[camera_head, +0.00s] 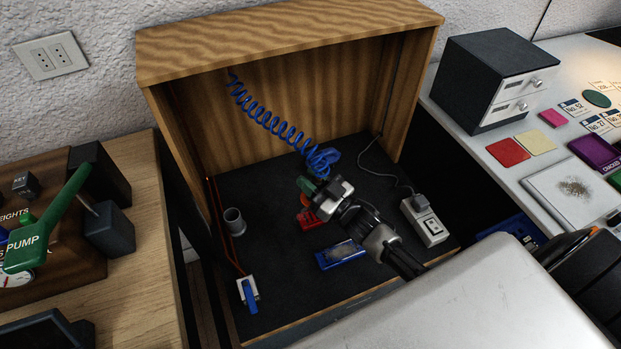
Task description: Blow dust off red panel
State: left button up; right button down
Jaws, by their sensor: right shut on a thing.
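A small red panel (307,219) lies on the dark floor of the wooden booth, partly hidden behind my right gripper; I cannot make out dust on it. My right gripper (322,190) reaches in from the lower right and is just above and beside the red panel. It is shut on what looks like a blue air blower (323,160) at the end of a coiled blue hose (270,119); the grip itself is mostly hidden. A green piece (305,184) shows beside the fingers. My left gripper is not in view.
A blue panel (341,254) with a greyish patch lies in front. A white socket block (425,221) stands right, a grey cup (234,221) and a blue-levered switch (248,293) left. The wooden booth (160,110) has side walls; its front left floor is mostly clear.

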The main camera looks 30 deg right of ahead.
notch_tip(320, 180, up, 6)
jog(key=p, duration=0.5)
jog(key=shift+r+p, duration=0.1)
jog(key=shift+p, duration=0.3)
